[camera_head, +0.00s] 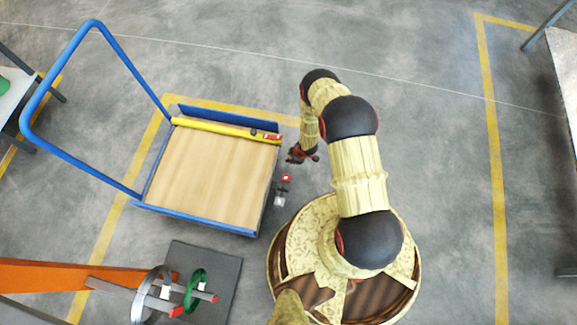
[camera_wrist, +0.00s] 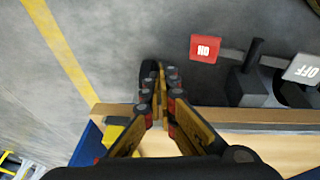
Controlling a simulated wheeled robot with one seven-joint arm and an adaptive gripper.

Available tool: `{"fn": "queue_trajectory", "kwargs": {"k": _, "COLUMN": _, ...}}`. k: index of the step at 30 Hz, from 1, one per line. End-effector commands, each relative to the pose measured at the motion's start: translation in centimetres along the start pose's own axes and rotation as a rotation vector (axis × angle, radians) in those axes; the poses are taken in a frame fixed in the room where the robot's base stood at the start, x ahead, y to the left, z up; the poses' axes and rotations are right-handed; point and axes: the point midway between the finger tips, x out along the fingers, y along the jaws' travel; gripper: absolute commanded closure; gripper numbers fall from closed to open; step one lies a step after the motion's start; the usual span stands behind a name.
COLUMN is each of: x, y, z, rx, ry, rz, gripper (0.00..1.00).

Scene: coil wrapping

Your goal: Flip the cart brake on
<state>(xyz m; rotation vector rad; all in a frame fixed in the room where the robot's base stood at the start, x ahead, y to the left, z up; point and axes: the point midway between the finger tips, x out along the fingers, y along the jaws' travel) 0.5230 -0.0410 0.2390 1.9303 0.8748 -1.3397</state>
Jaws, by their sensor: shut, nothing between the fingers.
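The cart (camera_head: 255,228) has a blue frame and a wooden deck. Its brake sits at the deck's right edge in the head view, with a small red plate (camera_head: 286,178) and a grey plate (camera_head: 279,201). In the wrist view the red plate (camera_wrist: 207,48) reads ON and the grey plate (camera_wrist: 302,70) reads OFF. A dark brake lever (camera_wrist: 253,55) stands up from a dark base (camera_wrist: 262,88) between them. My gripper (camera_head: 301,155) is shut and empty just above the brake in the head view. In the wrist view its fingertips (camera_wrist: 155,75) are left of the ON plate, apart from the lever.
A yellow bar (camera_head: 212,128) lies along the deck's far side. A blue push handle (camera_head: 62,50) rises at the cart's left. An orange stand (camera_head: 60,276) holds grey and green coils (camera_head: 196,290) at the lower left. Floor right of my arm is clear.

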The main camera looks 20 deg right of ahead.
Motion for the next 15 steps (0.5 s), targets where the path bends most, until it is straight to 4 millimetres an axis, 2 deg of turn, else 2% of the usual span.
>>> {"fn": "queue_trajectory", "kwargs": {"k": 1, "x": -1.1, "y": 0.8, "z": 0.0, "rx": 0.001, "ry": 0.000, "rz": 0.001, "gripper": 1.00}}
{"fn": "queue_trajectory", "kwargs": {"k": 6, "x": -2.9, "y": 2.2, "z": 0.1, "rx": 0.001, "ry": 0.000, "rz": 0.000, "gripper": 1.00}}
{"fn": "queue_trajectory", "kwargs": {"k": 15, "x": -3.9, "y": 3.1, "z": 0.2, "rx": 0.000, "ry": 0.000, "rz": 0.000, "gripper": 1.00}}
